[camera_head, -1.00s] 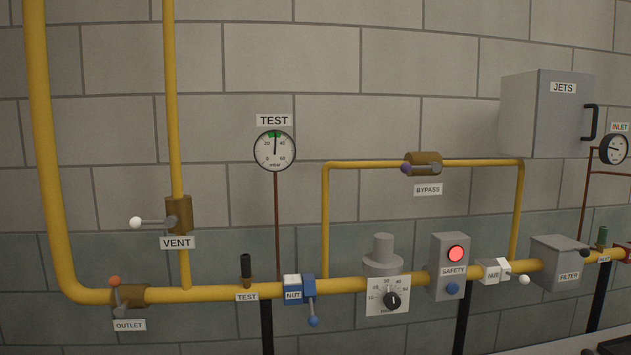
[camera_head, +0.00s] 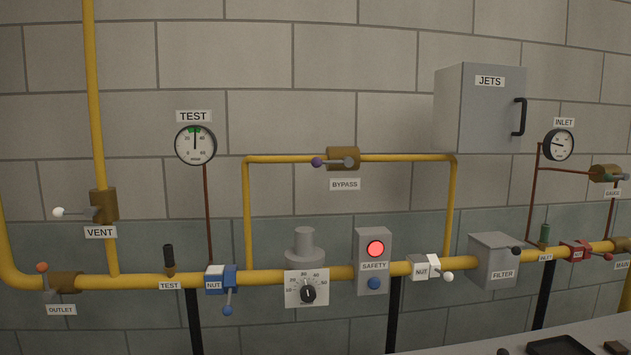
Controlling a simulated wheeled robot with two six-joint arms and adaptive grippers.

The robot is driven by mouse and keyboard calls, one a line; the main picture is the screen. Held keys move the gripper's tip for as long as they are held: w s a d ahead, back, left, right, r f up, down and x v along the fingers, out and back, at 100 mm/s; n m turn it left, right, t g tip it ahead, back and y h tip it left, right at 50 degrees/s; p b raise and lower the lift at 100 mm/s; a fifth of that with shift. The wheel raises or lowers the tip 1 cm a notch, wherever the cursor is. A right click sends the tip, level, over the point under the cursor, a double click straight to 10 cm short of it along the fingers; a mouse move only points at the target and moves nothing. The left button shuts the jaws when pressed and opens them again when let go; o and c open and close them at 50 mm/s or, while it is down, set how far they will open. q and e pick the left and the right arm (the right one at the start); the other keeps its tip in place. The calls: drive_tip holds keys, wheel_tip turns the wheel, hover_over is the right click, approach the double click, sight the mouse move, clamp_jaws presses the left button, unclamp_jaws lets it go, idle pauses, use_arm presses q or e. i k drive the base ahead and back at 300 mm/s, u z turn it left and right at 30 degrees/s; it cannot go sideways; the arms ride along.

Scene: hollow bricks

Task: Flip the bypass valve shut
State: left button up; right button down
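The bypass valve (camera_head: 343,158) is a brown body on the upper yellow loop pipe, above its BYPASS label (camera_head: 345,184). Its grey lever (camera_head: 335,162) lies along the pipe and points left, ending in a purple knob (camera_head: 317,162). Neither of my grippers shows in the head view.
A grey JETS cabinet (camera_head: 480,108) juts from the wall right of the bypass. Below the loop, the main yellow pipe carries the regulator (camera_head: 305,280), the SAFETY box (camera_head: 373,262) with a lit red lamp, and the FILTER box (camera_head: 493,260). A worktop (camera_head: 470,347) shows at lower right.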

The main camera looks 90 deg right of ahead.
sight(317, 162)
drive_tip(key=z, duration=1.9)
drive_tip(key=i, duration=0.1)
drive_tip(key=z, duration=0.1)
